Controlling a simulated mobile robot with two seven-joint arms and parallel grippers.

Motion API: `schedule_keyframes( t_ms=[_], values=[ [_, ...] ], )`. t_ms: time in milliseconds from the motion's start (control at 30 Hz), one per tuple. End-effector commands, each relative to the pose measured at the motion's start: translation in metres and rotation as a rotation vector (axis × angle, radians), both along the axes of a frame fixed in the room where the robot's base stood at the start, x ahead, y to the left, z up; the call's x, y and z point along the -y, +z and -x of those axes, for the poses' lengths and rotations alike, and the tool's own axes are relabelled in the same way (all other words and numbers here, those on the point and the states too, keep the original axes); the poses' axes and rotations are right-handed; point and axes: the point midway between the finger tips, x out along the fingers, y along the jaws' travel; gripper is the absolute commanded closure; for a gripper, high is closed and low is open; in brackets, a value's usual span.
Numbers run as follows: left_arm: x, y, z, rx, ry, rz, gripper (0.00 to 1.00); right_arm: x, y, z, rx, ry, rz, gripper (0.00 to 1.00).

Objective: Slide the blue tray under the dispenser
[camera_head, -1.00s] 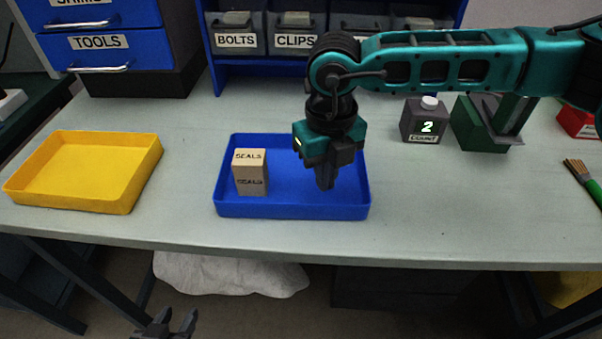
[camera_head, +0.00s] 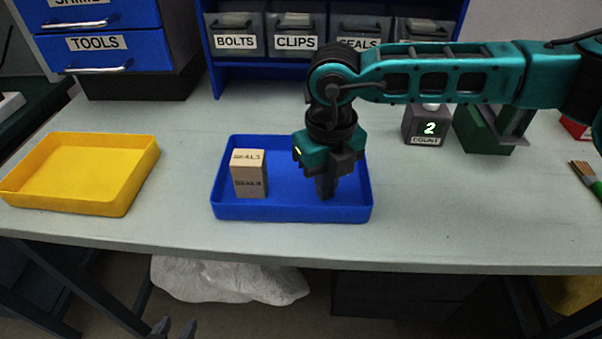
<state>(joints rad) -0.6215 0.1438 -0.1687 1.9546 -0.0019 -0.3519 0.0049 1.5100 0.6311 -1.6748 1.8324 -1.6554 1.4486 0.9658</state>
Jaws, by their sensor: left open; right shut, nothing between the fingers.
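The blue tray (camera_head: 290,213) lies on the bench near its front edge, with a small SEALS box (camera_head: 249,175) standing in its left part. My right gripper (camera_head: 325,193) points down inside the right half of the tray, shut and empty. I cannot tell whether its tips touch the tray floor. The dispenser is likely the green and grey device (camera_head: 487,128) at the back right, partly behind my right arm. My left gripper (camera_head: 174,328) shows only its open fingertips at the bottom edge, below the bench front.
A yellow tray (camera_head: 125,195) lies to the left. A counter box (camera_head: 424,127) reading 2 stands beside the green device. A brush (camera_head: 586,178) lies at the right. Labelled bins (camera_head: 238,42) and blue drawers (camera_head: 113,48) line the back.

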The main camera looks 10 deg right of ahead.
Motion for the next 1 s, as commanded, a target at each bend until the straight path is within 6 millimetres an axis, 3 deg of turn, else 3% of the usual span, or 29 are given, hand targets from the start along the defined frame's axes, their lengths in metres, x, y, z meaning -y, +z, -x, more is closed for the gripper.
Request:
schedule_keyframes(
  t_ms=[433,1000],
  values=[
    [0.000,0.000,0.000,0.000,0.000,0.000,0.57,0.003,0.004,0.001,-0.001,0.000,0.000,1.00],
    [0.000,-0.006,0.000,0.000,0.000,0.000,0.57,0.057,0.004,0.016,-0.001,-0.003,0.000,1.00]
  ],
)
